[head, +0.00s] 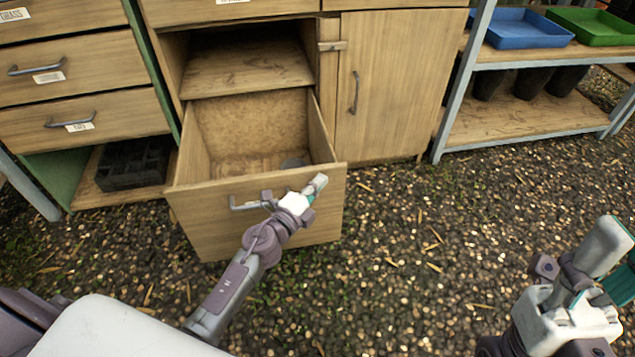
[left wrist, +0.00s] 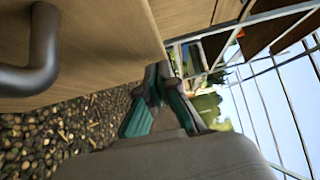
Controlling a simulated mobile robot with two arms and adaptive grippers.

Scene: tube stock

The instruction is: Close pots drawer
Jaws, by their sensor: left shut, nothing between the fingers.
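The wooden drawer (head: 225,225) is pulled out from the cabinet below an open shelf space, and its inside shows. Its front and its dark handle (left wrist: 28,70) also show close up in the left wrist view. My left gripper (head: 314,190) is shut and empty, at the drawer's front near the right end of the handle. Whether it touches the front I cannot tell. In the left wrist view its teal-padded fingers (left wrist: 158,82) lie together beside the drawer front. My right gripper (head: 592,268) is at the lower right, away from the drawer; its fingertips are unclear.
A metal rack holds a blue tray (head: 520,30) and a green tray (head: 595,28). The gravel floor is clear.

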